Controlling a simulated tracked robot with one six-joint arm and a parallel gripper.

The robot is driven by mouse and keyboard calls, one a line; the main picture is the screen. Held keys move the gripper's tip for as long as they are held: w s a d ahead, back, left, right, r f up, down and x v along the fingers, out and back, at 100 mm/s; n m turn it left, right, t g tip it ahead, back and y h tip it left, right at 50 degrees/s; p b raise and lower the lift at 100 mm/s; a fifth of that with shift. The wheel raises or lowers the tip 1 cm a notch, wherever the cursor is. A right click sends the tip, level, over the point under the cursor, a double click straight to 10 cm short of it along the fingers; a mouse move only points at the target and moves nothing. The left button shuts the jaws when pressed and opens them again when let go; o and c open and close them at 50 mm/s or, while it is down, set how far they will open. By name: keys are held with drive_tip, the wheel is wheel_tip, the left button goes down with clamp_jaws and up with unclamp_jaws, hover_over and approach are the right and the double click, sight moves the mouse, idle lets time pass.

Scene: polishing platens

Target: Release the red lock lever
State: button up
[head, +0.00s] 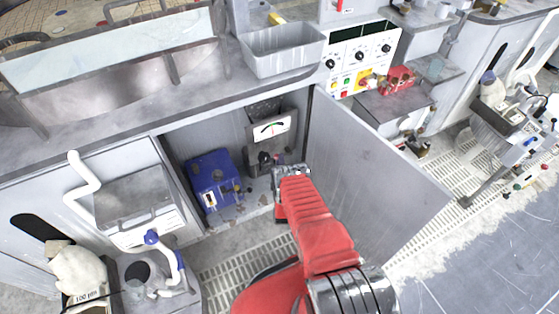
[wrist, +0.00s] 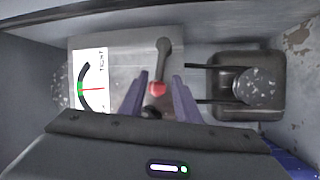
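A grey lever (wrist: 163,62) with a dark round end stands up from a red hub (wrist: 157,88) in the wrist view; only this hub looks red. Beside it is a white gauge (wrist: 91,88) with a red needle on a green mark. The gauge unit (head: 270,128) shows in the head view inside the open cabinet. My gripper (wrist: 159,78) is open, with a bluish finger on each side of the red hub and a gap between them. The lower part of the lever mount is hidden behind my gripper body. In the head view my gripper (head: 290,172) is at the cabinet opening.
A blue box (head: 213,180) sits left of the gauge unit. The open cabinet door (head: 365,170) stands close to the right of my arm. A dark fitting with two rods (wrist: 248,88) lies right of the lever. A grey bin (head: 280,50) is on the counter above.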

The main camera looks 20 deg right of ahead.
drive_tip(key=v, duration=1.1)
drive_tip(key=shift+s+a, duration=0.25)
drive_tip(key=shift+s, duration=0.1)
drive_tip(key=shift+f, duration=0.1)
